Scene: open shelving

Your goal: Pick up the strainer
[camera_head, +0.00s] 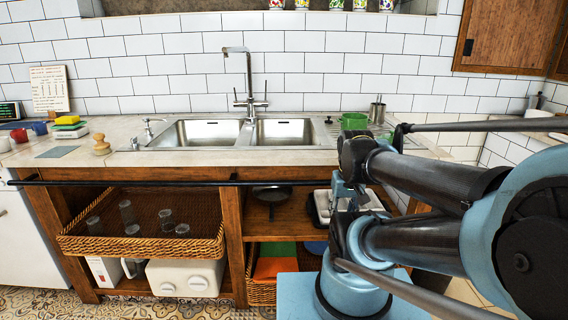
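I cannot make out a strainer for certain. A green vessel (354,121) stands on the counter right of the sink, partly hidden below by my arm. It is too small to tell whether it has holes. A dark, shallow round vessel (272,192) sits on the upper shelf under the sink, and its kind is unclear. My arm is folded across the right side of the view, in front of the counter and shelves. I cannot make out my gripper's fingers.
The double sink (245,132) and tap (240,80) are set in the counter (110,151). A black rail (130,183) runs along its front. A wicker basket (150,243) with several glasses stands below left. A metal container (377,110) stands beside the green vessel. The counter left of the sink has some free room.

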